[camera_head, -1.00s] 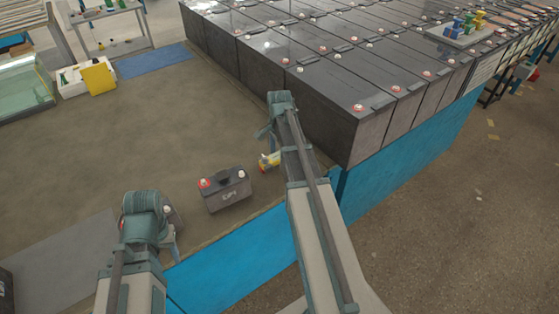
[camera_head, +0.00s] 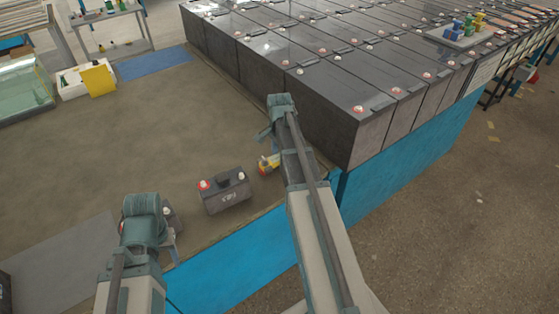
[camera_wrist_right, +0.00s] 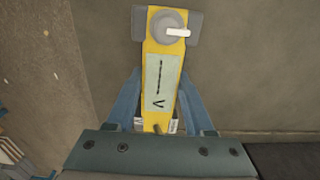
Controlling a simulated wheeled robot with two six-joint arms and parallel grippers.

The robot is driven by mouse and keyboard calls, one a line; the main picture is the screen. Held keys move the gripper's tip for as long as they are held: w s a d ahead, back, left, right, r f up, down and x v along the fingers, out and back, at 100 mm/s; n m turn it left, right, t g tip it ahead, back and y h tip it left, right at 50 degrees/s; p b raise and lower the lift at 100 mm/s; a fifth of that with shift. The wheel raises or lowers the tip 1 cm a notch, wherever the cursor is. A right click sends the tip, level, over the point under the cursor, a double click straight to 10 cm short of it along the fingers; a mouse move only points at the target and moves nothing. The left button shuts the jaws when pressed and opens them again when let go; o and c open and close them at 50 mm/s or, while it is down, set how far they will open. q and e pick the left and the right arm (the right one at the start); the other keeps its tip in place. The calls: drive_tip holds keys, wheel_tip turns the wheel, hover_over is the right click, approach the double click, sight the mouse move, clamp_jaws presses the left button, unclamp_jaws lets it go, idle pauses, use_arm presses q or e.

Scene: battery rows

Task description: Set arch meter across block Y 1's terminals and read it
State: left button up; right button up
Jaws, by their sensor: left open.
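A dark battery block (camera_head: 224,190) with one red and one white terminal stands on the bench, left of my right arm. Its printed label is too small to read for sure. A yellow meter (camera_head: 267,165) is just right of it, partly hidden by my right arm. In the right wrist view the meter (camera_wrist_right: 161,85) has a pale display marked V and a grey dial, and lies between the blue fingers of my right gripper (camera_wrist_right: 160,75). Whether they press on it is unclear. My left gripper (camera_head: 172,238) is open, low at the left, partly hiding another dark block.
Rows of large dark batteries (camera_head: 300,85) fill the back right. A tray (camera_head: 460,37) with coloured pieces sits on them. The brown bench top (camera_head: 120,150) is mostly clear. A blue mat (camera_head: 155,63) and a white box with yellow panel (camera_head: 97,80) are at the back.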

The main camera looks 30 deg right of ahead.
clamp_jaws()
idle(1.0)
